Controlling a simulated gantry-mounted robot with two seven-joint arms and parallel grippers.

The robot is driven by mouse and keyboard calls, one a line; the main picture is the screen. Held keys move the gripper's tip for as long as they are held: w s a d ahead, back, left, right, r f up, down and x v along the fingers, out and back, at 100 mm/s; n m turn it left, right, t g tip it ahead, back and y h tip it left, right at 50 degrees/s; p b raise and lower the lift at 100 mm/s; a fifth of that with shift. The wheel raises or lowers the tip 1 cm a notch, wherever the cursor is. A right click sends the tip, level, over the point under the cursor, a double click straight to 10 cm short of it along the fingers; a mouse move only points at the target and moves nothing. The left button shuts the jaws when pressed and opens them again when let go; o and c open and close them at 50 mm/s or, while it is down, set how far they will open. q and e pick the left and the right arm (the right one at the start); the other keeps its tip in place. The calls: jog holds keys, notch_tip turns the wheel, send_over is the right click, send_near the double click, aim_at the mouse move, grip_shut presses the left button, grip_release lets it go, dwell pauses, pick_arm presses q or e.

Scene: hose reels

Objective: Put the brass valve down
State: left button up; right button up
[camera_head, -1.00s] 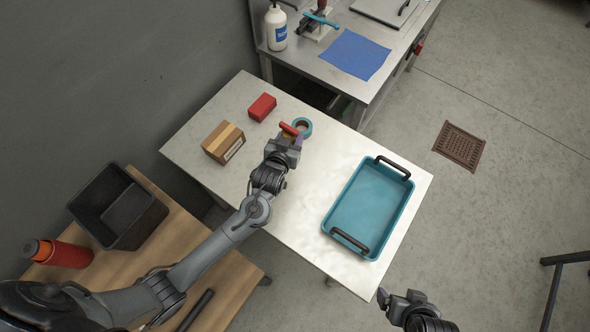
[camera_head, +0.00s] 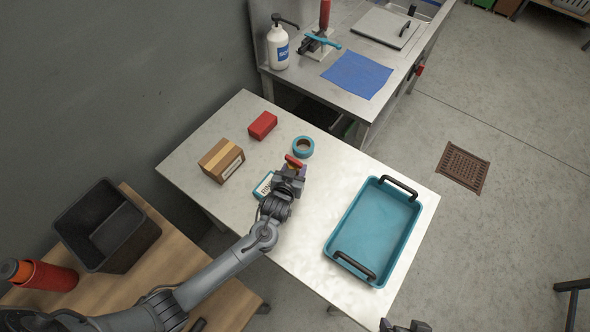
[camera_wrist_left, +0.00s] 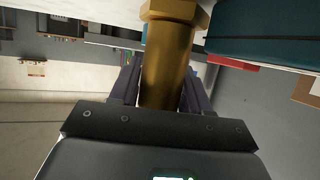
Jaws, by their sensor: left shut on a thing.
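The brass valve (camera_wrist_left: 168,65) stands between the fingers of my left gripper in the left wrist view, where its brass body fills the gap. In the head view my left gripper (camera_head: 291,172) is over the middle of the white table (camera_head: 205,140). A red part (camera_head: 294,161), apparently the valve's handle, shows at the fingertips; most of the valve is hidden there by the gripper. I cannot tell whether the valve touches the table. My right gripper (camera_head: 405,326) is largely cut off at the bottom edge, clear of the table.
A teal tape roll (camera_head: 303,147), a red block (camera_head: 263,125), a cardboard box (camera_head: 221,160) and a small teal labelled box (camera_head: 263,185) surround the left gripper. A teal tray (camera_head: 373,225) with dark handles is at the right. Bare tabletop lies between gripper and tray.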

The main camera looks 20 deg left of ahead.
pick_arm(q)
jog(key=shift+f, duration=0.15)
pick_arm(e)
jog(key=shift+f, duration=0.1)
pick_arm(q)
jog(key=o, duration=1.3)
jog(key=shift+f, duration=0.15)
jog(key=shift+o, duration=0.2)
jog(key=shift+r, duration=0.2)
jog(key=shift+s, duration=0.15)
pick_arm(e)
jog(key=shift+r+p, duration=0.85)
jog(key=shift+r, duration=0.05)
pick_arm(q)
jog(key=s+r+m+g+h, duration=0.1)
jog(key=s+r+g, duration=0.3)
jog(key=s, duration=1.1)
jog(key=s+a+r+m+g+h, duration=0.1)
jog(key=s+r+g, duration=0.3)
jog(key=s, duration=1.1)
jog(key=shift+s+a+m+g, duration=0.2)
jog(key=shift+s+m+g, duration=0.2)
jog(key=shift+m+g, duration=0.4)
pick_arm(e)
jog(key=c, duration=0.4)
